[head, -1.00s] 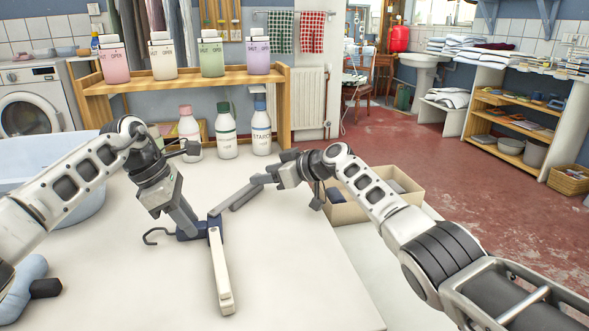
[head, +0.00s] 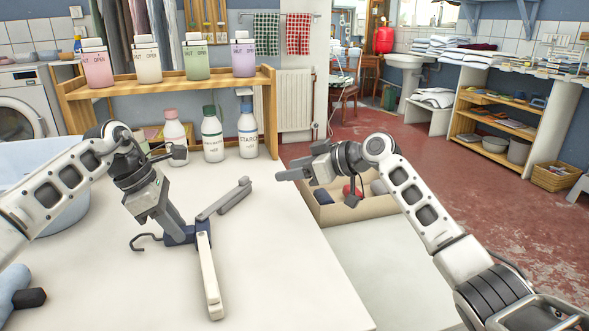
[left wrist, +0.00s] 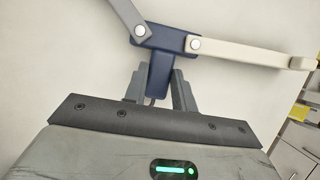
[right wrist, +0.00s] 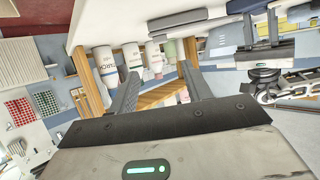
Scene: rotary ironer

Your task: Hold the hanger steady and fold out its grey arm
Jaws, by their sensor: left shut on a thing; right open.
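The hanger lies over the white table, with a dark blue hub (head: 180,236), a dark hook (head: 143,241), a cream arm (head: 209,280) pointing toward the front and a grey arm (head: 225,200) angled out to the back right. In the left wrist view, the hub (left wrist: 165,40) has both arms spread from its pivots. My left gripper (left wrist: 158,88) is shut on the hub's stem; it also shows in the head view (head: 178,228). My right gripper (head: 284,174) is open and empty, right of the grey arm's tip and apart from it.
A cardboard box (head: 350,208) with items stands right of my right gripper. Several bottles (head: 212,135) and a wooden shelf (head: 170,88) stand at the table's back. A blue tub (head: 60,205) is at left. The table (head: 280,275) is clear at front right.

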